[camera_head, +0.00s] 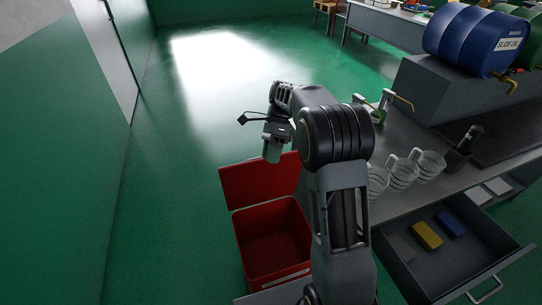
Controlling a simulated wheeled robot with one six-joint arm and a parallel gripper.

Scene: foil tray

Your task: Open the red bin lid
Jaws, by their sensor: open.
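The red bin (272,245) stands on the floor at lower centre, and its empty-looking inside is in view. Its red lid (250,182) is swung up at the back edge, tilted away from the opening. My gripper (271,158) is above the lid's upper edge, pointing down, and holds nothing that I can see. The jaws are open, though the fingertips are small and dark in the view. I cannot tell whether the gripper touches the lid. My arm hides the bin's right side.
A grey bench (440,195) with glass jugs (403,172) stands at right. An open drawer (470,262) with yellow and blue blocks juts out below it. The green floor left of the bin is clear up to the wall.

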